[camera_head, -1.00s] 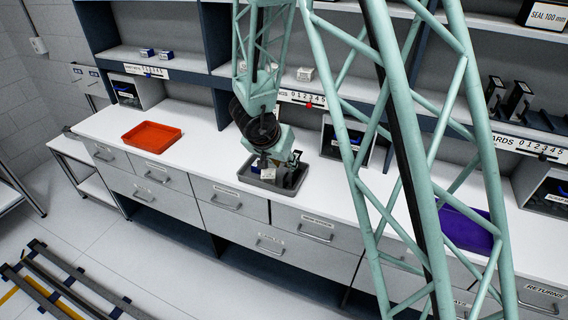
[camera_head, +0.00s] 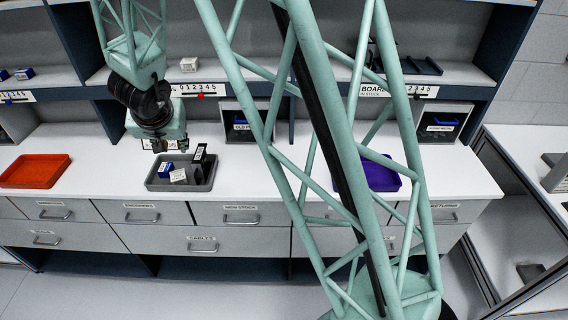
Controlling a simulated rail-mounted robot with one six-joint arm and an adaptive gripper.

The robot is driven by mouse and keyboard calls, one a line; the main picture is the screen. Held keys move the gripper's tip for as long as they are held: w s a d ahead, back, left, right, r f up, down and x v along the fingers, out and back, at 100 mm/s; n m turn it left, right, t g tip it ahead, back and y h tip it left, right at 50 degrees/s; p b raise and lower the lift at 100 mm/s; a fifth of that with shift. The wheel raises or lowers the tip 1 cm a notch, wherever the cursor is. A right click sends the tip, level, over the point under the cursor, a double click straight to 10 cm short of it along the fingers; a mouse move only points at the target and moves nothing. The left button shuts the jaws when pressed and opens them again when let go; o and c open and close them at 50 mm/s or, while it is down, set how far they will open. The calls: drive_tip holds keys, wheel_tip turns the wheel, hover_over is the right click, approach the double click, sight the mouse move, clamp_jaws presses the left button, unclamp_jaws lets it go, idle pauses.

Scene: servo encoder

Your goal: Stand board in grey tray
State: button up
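The grey tray (camera_head: 178,188) is on the white counter, left of centre. In it are a small blue box (camera_head: 167,170), a white-faced box (camera_head: 178,175) and a dark upright piece (camera_head: 199,153) with a pale label, at the right side. The dark piece looks like the board, standing roughly upright; its lower end is hard to make out. My gripper (camera_head: 156,146) hangs just behind and above the tray's left part, apart from the dark piece. Its fingers are small and dark, and their opening is not clear.
A red-orange tray (camera_head: 35,170) is on the counter at left. A purple tray (camera_head: 380,172) is at right, partly behind my lattice column. Open bins (camera_head: 440,125) and shelves line the back. Bare counter lies between the grey and purple trays.

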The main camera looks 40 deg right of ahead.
drive_tip(key=s+a+r+n+y, duration=0.2)
drive_tip(key=s+a+r, duration=0.1)
drive_tip(key=s+r, duration=0.6)
drive_tip(key=s+a+r+n+y, duration=0.25)
drive_tip(key=s+r, duration=0.45)
drive_tip(key=r, duration=0.4)
drive_tip(key=s+d+r+g+h, duration=0.1)
drive_tip(key=s+d, duration=0.3)
drive_tip(key=s, duration=0.6)
drive_tip(key=s+d+r+n, duration=0.1)
drive_tip(key=s+d, duration=0.3)
drive_tip(key=s, duration=0.7)
drive_tip(key=s+d+r+g+h, duration=0.1)
drive_tip(key=s+d, duration=0.3)
drive_tip(key=s, duration=0.6)
drive_tip(key=shift+s+d+r+n+g+h, duration=0.3)
drive_tip(key=shift+s+d+r+n+h, duration=0.05)
drive_tip(key=shift+s+d+r, duration=0.1)
